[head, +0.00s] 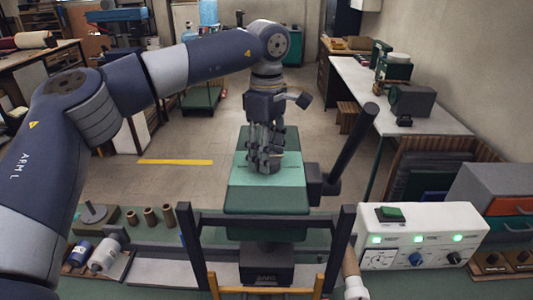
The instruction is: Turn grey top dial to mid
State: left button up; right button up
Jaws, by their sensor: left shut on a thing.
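The grey top dial (264,168) sits on the green top plate (290,179) of the machine in the middle of the head view. My left gripper (265,153) points straight down over it and is shut on it. The fingers hide most of the dial, so I cannot tell its setting. Short marks show on the plate to the sides of the dial. My right gripper is not in view.
A black lever (352,150) rises at the machine's right side. A dark frame (345,240) stands in front. A white control box (425,227) with green lamps and knobs is at right.

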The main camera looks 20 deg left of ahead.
pick_arm(q)
jog(key=n+b, duration=0.1)
jog(key=n, duration=0.2)
jog(key=shift+f+b, duration=0.1)
jog(key=shift+b, duration=0.25)
jog(key=n+b, duration=0.1)
jog(key=n, duration=0.4)
jog(key=shift+b, duration=0.35)
jog(key=n+b, duration=0.1)
jog(key=n, duration=0.3)
jog(key=shift+s, duration=0.1)
jog(key=shift+d+n+b, duration=0.1)
jog(key=shift+n+b, duration=0.55)
jog(key=shift+n, duration=1.55)
jog(key=shift+r, duration=0.2)
jog(key=o, duration=1.1)
jog(key=shift+c, duration=0.2)
